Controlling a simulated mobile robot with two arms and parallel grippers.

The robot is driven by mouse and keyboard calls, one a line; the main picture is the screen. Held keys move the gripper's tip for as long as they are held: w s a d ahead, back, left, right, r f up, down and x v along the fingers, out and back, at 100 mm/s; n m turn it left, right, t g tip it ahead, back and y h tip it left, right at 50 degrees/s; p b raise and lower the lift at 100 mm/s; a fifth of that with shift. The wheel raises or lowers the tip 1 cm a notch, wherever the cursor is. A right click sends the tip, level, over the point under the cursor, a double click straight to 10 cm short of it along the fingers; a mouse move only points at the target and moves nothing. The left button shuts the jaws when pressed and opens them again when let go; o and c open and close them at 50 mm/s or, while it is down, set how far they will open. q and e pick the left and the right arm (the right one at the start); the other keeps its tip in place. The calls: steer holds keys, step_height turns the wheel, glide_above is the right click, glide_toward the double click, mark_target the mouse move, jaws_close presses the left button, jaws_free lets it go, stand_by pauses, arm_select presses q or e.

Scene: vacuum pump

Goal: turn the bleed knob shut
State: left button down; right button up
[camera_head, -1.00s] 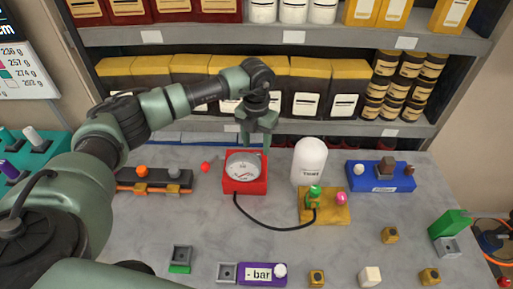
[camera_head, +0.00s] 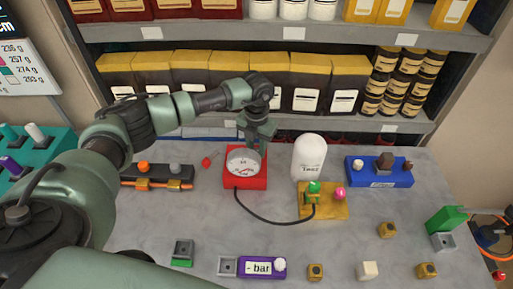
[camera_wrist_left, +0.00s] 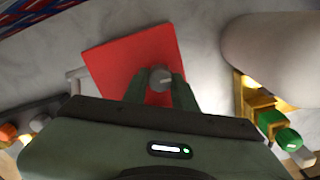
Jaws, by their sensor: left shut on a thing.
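The red pump gauge box (camera_head: 245,183) stands at the table's middle, its round white dial (camera_head: 242,162) facing me. It also shows as a red block in the left wrist view (camera_wrist_left: 115,65). A small grey knob (camera_wrist_left: 160,78), which looks like the bleed knob, sits on top of the box. My left gripper (camera_head: 254,143) comes down behind the dial. In the left wrist view its two fingers (camera_wrist_left: 159,88) are shut on the knob, one on each side. The knob is hidden in the head view. My right gripper is not in view.
A white bell jar (camera_head: 309,160) stands right of the box, beside a yellow base (camera_head: 335,208) with a green fitting (camera_head: 314,187). A black hose (camera_head: 262,217) joins box and base. An orange-knobbed block (camera_head: 143,167) is left, a blue block (camera_head: 378,178) right. Shelves (camera_head: 280,129) rise behind.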

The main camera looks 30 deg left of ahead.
arm_select(q)
steer(key=shift+f+m+b, duration=0.2)
steer(key=shift+m+b, duration=0.8)
steer(key=shift+b, duration=0.25)
steer(key=m+b, duration=0.3)
steer(key=shift+w+m+b, duration=0.1)
steer(key=shift+m+b, duration=0.2)
steer(key=m+b, duration=0.2)
steer(key=shift+m, duration=0.4)
steer(key=m+b, duration=0.4)
steer(key=m, duration=0.1)
steer(key=shift+r, duration=0.1)
steer(key=shift+r+m+b, duration=0.15)
steer(key=shift+m+b, duration=1.1)
steer(key=shift+m, duration=1.05)
steer(key=c, duration=1.1)
jaws_free()
